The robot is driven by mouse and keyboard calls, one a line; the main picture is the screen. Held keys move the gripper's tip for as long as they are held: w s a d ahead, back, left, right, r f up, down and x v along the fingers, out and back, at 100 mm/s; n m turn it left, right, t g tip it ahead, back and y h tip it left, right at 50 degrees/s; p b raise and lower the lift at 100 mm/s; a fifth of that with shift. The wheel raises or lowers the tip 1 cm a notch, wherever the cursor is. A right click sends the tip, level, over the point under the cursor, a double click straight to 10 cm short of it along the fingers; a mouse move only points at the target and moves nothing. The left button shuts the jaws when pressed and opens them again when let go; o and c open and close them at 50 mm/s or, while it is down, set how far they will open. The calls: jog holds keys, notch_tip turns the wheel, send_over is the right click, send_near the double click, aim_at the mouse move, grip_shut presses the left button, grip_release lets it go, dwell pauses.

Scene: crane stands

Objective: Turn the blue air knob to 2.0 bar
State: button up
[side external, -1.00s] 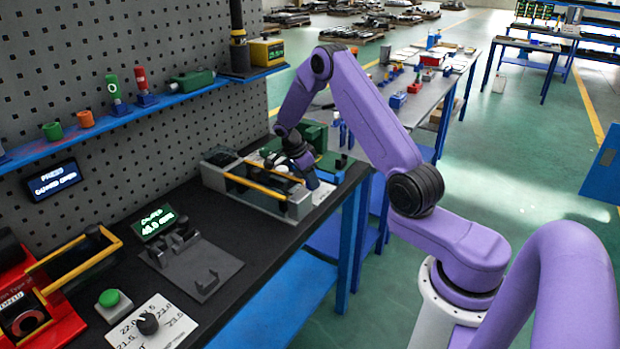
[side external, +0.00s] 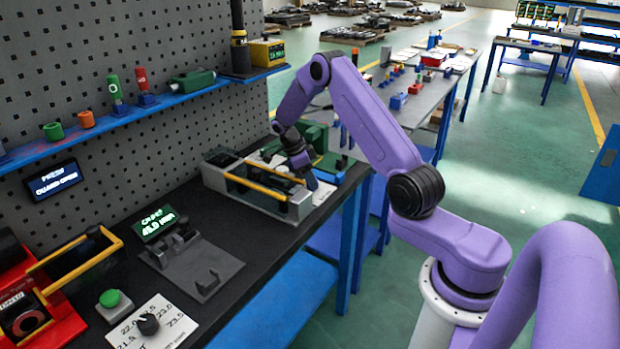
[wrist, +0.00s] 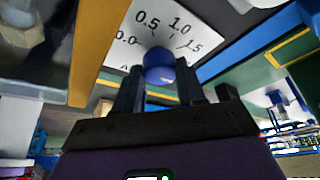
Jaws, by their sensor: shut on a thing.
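The blue air knob (wrist: 159,65) is in the middle of the wrist view, in front of a white dial plate (wrist: 205,24). The plate reads 0.0, 0.5, 1.0 and 1.5 from left to right; no 2.0 mark is readable. My gripper (wrist: 158,82) has a dark finger on each side of the knob and is shut on it. I cannot read where the knob points. In the side view my gripper (side external: 307,172) reaches down at the right end of the bench, and the knob is hidden there.
A yellow-barred guarded fixture (side external: 262,188) stands close beside my gripper. A green box (side external: 312,138) is behind it. A grey clamp stand (side external: 195,262), a green button (side external: 109,299) and a black-knob dial (side external: 149,324) are farther left. The aisle to the right is clear.

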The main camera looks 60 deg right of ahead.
jog(key=shift+s+d, duration=0.1)
jog(key=o, duration=1)
jog(key=shift+o, duration=0.2)
jog(key=shift+r, duration=0.1)
jog(key=v, duration=1.7)
